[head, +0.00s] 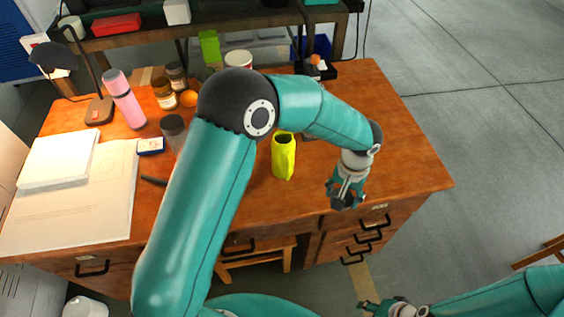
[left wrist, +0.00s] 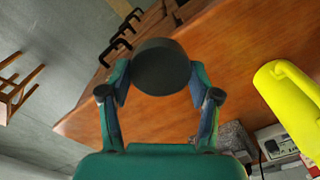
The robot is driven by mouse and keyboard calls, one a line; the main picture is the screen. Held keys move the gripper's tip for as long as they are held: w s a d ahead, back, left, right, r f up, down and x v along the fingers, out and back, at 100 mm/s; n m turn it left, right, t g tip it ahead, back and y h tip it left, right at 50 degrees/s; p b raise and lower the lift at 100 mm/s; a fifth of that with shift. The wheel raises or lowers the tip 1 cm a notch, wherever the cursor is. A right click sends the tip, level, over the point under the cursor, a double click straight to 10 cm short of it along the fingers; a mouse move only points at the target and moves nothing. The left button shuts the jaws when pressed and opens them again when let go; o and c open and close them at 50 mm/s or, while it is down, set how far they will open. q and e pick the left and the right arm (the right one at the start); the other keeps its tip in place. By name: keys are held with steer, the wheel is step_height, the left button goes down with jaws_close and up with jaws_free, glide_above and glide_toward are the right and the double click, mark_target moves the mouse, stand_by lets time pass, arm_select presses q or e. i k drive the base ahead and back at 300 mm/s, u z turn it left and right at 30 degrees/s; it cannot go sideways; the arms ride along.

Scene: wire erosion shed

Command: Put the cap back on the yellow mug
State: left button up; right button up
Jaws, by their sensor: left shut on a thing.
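The yellow mug (head: 283,160) stands upright on the wooden desk, its dark open top showing. It also shows at the right edge of the left wrist view (left wrist: 290,105), partly cut off. My left gripper (head: 346,194) is shut on a dark round cap (left wrist: 161,67), held between both fingers in the left wrist view. The gripper and cap are to the right of the mug and apart from it, near the desk's front edge. My right gripper (head: 376,307) is low at the bottom of the head view, away from the desk; its finger opening is unclear.
The desk (head: 408,150) is clear on its right side. Papers (head: 95,205) cover the left end. My left arm hides part of the desk.

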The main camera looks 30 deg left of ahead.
mark_target(283, 146)
steer(key=z, duration=0.5)
steer(key=k, duration=1.75)
steer(key=u, duration=0.7)
steer(key=i, duration=1.35)
steer(key=u, duration=0.1)
